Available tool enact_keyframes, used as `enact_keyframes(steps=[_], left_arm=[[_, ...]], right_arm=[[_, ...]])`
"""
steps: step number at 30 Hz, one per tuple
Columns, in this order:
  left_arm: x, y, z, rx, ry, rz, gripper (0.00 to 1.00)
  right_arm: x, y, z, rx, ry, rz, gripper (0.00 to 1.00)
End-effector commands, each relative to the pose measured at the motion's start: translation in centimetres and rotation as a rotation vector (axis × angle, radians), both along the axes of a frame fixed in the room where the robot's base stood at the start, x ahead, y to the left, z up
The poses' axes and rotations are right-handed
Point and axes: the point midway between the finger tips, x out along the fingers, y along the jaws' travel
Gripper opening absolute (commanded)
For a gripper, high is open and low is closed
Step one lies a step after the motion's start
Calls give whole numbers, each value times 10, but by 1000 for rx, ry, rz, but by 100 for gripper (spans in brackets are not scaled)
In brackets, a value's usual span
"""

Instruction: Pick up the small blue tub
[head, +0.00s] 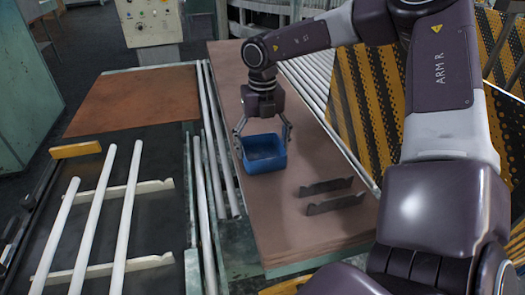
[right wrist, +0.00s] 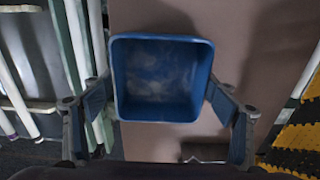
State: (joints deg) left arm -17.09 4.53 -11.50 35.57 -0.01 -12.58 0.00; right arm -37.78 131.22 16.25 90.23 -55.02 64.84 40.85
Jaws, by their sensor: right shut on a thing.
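The small blue tub (head: 264,154) is an open, square-rimmed, empty-looking box at the middle of the head view, over the brown board. My right gripper (head: 264,136) reaches down from above with one finger on each side of it. In the right wrist view the tub (right wrist: 160,80) lies between the two fingertips (right wrist: 158,92), which press on its left and right walls. The gripper is shut on the tub. Whether the tub's base touches the board cannot be told. My left gripper is not in view.
The brown board (head: 290,225) lies under the tub. Two dark notched strips (head: 335,195) lie to the tub's right. White glass tubes (head: 90,235) rest on pale notched supports at left. A yellow-and-black perforated panel (head: 365,115) stands at right.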

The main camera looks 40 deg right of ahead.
Motion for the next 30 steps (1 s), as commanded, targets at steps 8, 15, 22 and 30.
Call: enact_keyframes(steps=[8,15,22,30], left_arm=[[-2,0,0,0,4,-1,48],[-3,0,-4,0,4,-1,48],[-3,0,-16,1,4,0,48],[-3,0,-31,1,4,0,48]], right_arm=[[0,0,1,-1,0,0,47],[1,0,9,-1,-3,0,47],[2,0,46,-3,-7,0,47],[1,0,116,-3,-6,-1,47]])
